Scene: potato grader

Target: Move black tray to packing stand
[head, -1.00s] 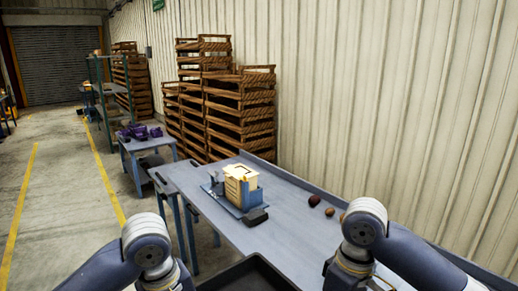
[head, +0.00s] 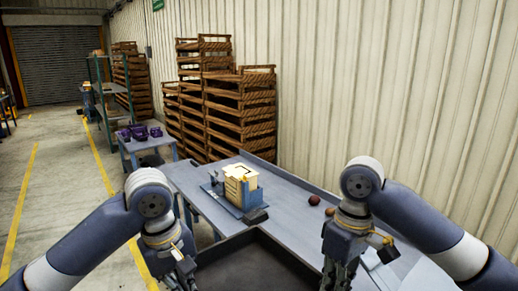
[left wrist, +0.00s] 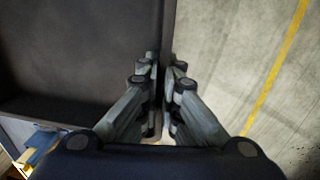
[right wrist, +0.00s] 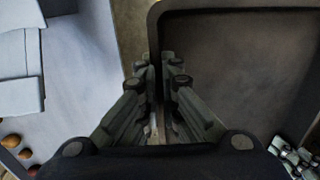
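The black tray (head: 254,262) is at the bottom middle of the head view, empty where it shows, its near part cut off. My left gripper (head: 186,285) is at its left side; in the left wrist view the fingers (left wrist: 163,75) are closed around the tray wall (left wrist: 158,35). My right gripper (head: 338,283) is at its right side; in the right wrist view the fingers (right wrist: 164,75) are closed around the opposite wall (right wrist: 153,45). I cannot tell for sure which piece of furniture is the packing stand.
A long grey table (head: 285,218) bears a cream and blue box-like device (head: 240,188) and potatoes (head: 314,200). A small table (head: 150,144) with purple items, a green shelf (head: 118,100) and stacked wooden crates (head: 238,110) stand beyond. The floor at left is clear.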

